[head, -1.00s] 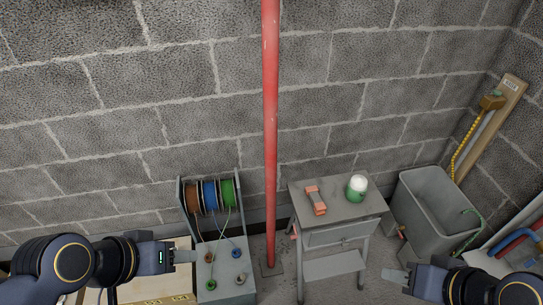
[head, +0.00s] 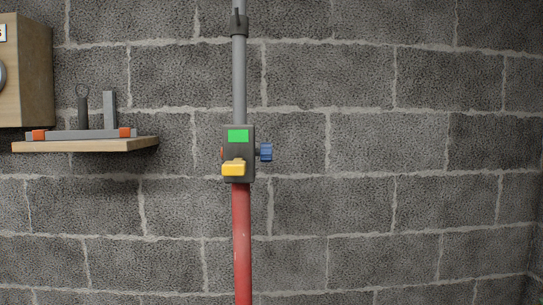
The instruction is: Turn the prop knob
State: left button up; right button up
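A red pole (head: 241,240) runs vertically in front of the block wall, with a grey upper tube (head: 239,75) above it. A dark housing (head: 247,148) joins the two. It has a green patch (head: 238,136) on its front, a yellow lever-like part (head: 233,169) below that, and a blue knob (head: 266,152) sticking out on its right side. A small orange part shows at its left side. A dark collar (head: 239,27) sits on the grey tube near the top. Neither of my grippers shows in the head view now.
The wall right of the pole is bare.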

aim_at(265, 152)
jog(key=l+u, duration=0.3)
jog(key=l, duration=0.2)
jog(key=l+u, duration=0.25)
jog(key=l, duration=0.2)
jog(key=l+u, duration=0.1)
jog(key=u, duration=0.3)
jog(key=i+l+u, duration=0.15)
jog(key=u, duration=0.25)
jog(key=l+u, duration=0.1)
jog(key=u, duration=0.3)
jog(key=l+u, duration=0.15)
jog(key=u, duration=0.25)
